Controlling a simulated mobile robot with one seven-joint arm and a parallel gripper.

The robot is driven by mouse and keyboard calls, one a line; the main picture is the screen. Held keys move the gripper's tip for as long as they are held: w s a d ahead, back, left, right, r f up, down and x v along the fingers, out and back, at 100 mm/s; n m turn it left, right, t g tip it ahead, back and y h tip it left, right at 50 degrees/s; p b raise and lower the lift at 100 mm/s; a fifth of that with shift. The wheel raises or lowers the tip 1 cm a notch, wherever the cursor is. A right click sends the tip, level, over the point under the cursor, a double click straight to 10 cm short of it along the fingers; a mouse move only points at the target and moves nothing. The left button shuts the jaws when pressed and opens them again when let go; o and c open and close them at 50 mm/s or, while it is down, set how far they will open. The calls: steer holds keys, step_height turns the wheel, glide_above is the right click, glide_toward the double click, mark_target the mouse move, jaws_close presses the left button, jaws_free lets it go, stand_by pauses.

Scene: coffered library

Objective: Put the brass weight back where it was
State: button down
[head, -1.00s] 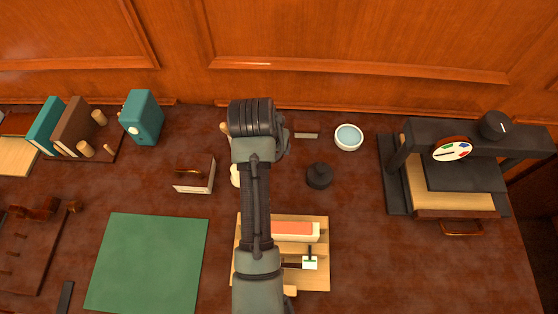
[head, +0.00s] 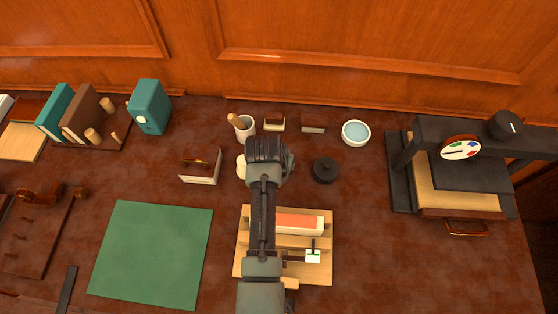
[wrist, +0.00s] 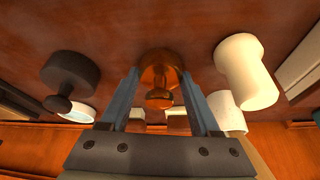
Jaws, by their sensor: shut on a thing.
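The brass weight (wrist: 159,68), a round shiny piece with a knob, sits between the two fingers of my gripper (wrist: 161,84) in the wrist view. My gripper is shut on it. In the head view my own arm hides both the weight and the fingers. I cannot tell whether the weight's base touches the desk. A black knobbed weight (head: 325,170) stands to the right of my arm; it also shows at the left of the wrist view (wrist: 70,75). A cream cylinder (wrist: 245,72) stands close on the other side.
Behind my gripper are a pot (head: 244,130) with a brush, small blocks (head: 313,127) and a bowl (head: 356,132). A wooden tray (head: 325,272) lies in front, a green mat (head: 152,253) front left. A black press (head: 402,185) stands right. Bare desk lies right of the tray.

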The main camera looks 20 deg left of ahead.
steer(key=shift+c, duration=0.6)
jaws_free()
steer(key=shift+f, duration=0.1)
